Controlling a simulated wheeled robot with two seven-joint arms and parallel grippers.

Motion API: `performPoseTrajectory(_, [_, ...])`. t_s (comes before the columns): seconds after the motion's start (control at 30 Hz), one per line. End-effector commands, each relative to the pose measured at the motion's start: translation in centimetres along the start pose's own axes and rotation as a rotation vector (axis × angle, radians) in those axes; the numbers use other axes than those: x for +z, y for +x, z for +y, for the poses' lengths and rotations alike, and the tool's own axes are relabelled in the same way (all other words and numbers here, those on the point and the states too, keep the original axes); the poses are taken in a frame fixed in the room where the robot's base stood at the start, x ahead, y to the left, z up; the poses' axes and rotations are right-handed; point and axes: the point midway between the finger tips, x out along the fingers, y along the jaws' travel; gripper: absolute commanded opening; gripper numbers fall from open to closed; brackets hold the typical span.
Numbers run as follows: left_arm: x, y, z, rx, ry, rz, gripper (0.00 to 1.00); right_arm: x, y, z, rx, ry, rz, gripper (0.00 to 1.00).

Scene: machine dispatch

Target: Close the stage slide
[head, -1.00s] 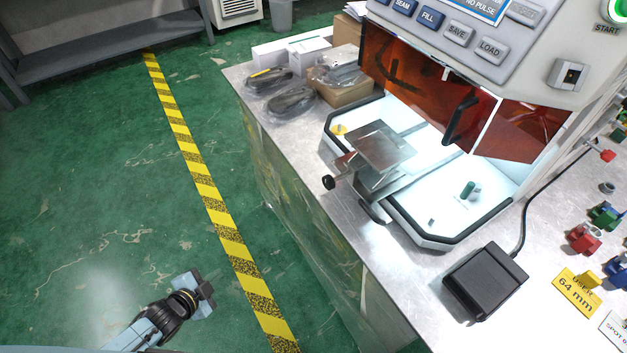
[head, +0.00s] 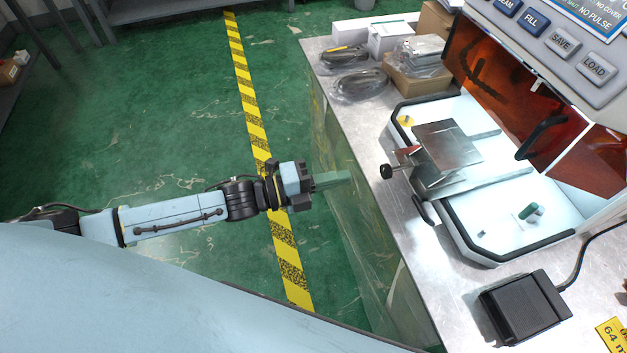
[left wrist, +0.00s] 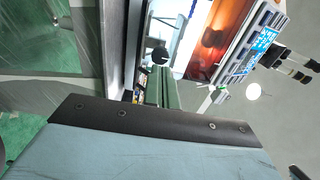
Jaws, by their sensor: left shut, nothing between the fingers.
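The stage slide is a square metal plate (head: 447,143) on rails, sticking out from the white machine bed (head: 480,222) toward the bench's front edge. A black knob (head: 386,171) and a dark handle (head: 424,209) show on its front side. My left gripper (head: 345,178) is shut and empty, pointing right, over the floor just short of the bench edge and apart from the slide. In the left wrist view the closed fingers (left wrist: 168,88) point up toward a round black knob (left wrist: 160,56). My right gripper is not in view.
The orange machine window (head: 510,85) stands behind the slide. A black foot pedal (head: 525,306) with a cable lies on the bench at the right. Bagged parts and boxes (head: 419,75) sit at the back. Floor left of the bench is clear.

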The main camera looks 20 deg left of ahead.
Motion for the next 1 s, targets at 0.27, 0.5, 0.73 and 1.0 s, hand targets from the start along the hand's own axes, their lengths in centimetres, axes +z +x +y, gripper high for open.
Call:
performPoseTrajectory(0.27, [0.1, 5.0, 0.0, -0.001, -0.002, -0.001, 0.0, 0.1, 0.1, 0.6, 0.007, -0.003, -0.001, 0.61])
performPoseTrajectory(0.5, [0.1, 6.3, 0.0, 0.001, -0.001, -0.002, 0.0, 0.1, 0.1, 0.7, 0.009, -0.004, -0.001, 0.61])
performPoseTrajectory(0.73, [0.1, 6.3, 0.1, 0.001, -0.002, -0.002, 0.0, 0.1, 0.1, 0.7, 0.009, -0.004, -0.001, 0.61])
performPoseTrajectory(1.0, [0.6, 6.7, 0.1, 0.001, -0.004, -0.026, 0.0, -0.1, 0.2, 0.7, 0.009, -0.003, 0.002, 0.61])
